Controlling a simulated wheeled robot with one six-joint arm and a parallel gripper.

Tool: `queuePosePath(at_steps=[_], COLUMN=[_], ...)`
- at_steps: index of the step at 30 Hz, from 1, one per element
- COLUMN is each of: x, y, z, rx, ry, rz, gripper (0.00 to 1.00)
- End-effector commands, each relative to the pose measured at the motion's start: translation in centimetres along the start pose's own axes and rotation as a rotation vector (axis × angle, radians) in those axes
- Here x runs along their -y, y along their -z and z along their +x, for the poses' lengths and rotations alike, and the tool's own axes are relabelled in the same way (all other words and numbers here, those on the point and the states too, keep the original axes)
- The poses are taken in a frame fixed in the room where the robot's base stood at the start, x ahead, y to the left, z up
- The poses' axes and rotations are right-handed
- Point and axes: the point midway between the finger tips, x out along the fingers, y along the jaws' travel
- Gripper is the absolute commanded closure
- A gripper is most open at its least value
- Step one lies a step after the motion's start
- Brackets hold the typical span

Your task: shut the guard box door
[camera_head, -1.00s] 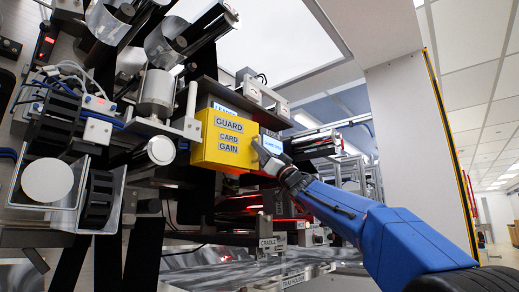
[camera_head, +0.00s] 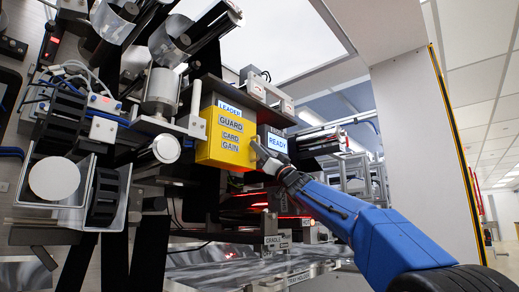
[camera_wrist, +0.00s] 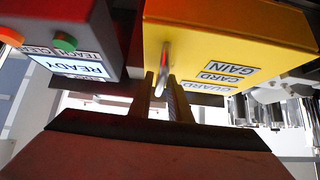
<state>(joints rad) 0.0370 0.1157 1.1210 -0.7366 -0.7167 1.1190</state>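The guard box (camera_head: 222,150) is yellow, with labels reading GUARD, CARD and GAIN on its face. It hangs in the middle of the machine in the head view. In the wrist view the box (camera_wrist: 250,38) is upside down, at the upper right. A thin metal handle (camera_wrist: 165,45) stands out from it. My gripper (camera_head: 258,148) is at the box's right edge. In the wrist view my gripper (camera_wrist: 164,98) has its two dark fingers a little apart, with the handle's end between them. Whether they touch it is unclear. How far the door stands open cannot be told.
A READY display (camera_head: 277,143) sits just right of the box; the wrist view shows it on a grey unit with green (camera_wrist: 64,41) and orange buttons. Rollers and brackets crowd the left. A pale wall panel (camera_head: 420,130) stands to the right.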

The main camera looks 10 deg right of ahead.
Motion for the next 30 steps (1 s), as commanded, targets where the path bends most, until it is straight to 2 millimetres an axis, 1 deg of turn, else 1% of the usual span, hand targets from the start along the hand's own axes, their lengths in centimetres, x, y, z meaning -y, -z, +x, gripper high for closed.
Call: queuePosePath(at_steps=[6, 8, 11, 17, 24, 30], x=[0.1, 0.1, 0.0, 0.0, -0.1, -0.1], y=[0.1, 0.1, 0.0, 0.1, 0.0, 0.0], z=[-0.3, -0.7, -1.9, -5.5, -10.3, -14.1], rx=[0.000, 0.000, 0.002, 0.001, 0.001, 0.001], ry=[0.001, 0.001, 0.000, -0.001, -0.003, -0.002], rz=[0.000, 0.000, 0.000, 0.000, -0.001, -0.001], gripper=[0.83, 0.83, 0.83, 0.83, 0.83, 0.83])
